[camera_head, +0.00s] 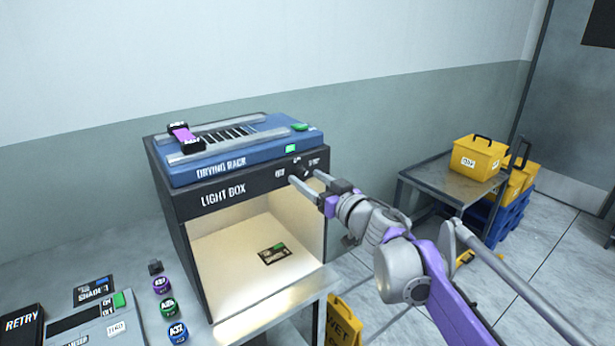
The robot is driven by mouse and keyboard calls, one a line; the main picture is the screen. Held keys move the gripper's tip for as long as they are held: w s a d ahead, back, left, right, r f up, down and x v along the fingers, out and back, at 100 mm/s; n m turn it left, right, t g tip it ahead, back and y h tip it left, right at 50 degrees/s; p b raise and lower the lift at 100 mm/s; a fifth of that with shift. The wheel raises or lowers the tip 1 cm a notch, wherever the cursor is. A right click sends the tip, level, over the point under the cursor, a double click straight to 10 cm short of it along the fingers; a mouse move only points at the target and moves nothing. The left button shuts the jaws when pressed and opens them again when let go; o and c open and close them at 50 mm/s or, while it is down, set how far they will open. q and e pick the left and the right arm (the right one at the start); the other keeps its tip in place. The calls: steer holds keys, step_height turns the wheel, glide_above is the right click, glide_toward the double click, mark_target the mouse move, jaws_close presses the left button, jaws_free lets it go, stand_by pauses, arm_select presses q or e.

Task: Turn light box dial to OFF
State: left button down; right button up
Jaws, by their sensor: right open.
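The light box (224,197) stands on a table, with a black front band and a lit, open interior. Its dial (301,168) is a small dark knob at the right of that band, between small white labels (280,173) too small to read surely. My right gripper (303,178) comes in from the right. It is open, with its two fingertips close to the dial, just below and around it. Whether they touch it I cannot tell. The fingers partly cover the band near the dial. My left gripper is out of view.
A dark card (274,254) lies inside. Coloured jars (167,308) and a grey device (95,325) stand at lower left. A side table (430,178) holds a yellow case (478,158).

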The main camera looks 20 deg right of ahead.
steer(key=shift+w+a, duration=0.2)
steer(key=shift+w, duration=0.3)
jaws_close()
